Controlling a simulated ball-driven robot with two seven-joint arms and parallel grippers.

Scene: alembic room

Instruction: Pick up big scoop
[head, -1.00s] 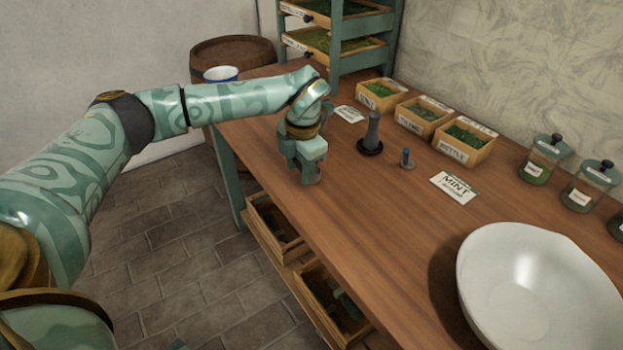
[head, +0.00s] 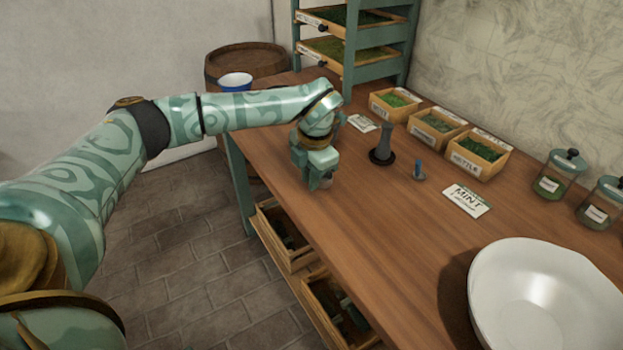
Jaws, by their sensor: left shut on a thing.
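My left gripper (head: 323,184) is low at the left edge of the wooden table (head: 370,215), its fingers pointing down. It is shut on a small greyish thing, mostly hidden by the fingers. I cannot tell from its shape whether this is the big scoop. To its right stands a dark grey upright piece (head: 383,143) with a wide round foot. Farther right is a smaller blue-handled piece (head: 419,168) on a small round foot. Neither touches the gripper. My right gripper is not in view.
A big white bowl (head: 545,295) stands at the near right. Labelled herb boxes (head: 436,128) and glass jars (head: 556,177) line the back. A MINT card (head: 467,200) lies mid-table. A green rack (head: 350,50) stands at the far end, a barrel (head: 245,62) behind.

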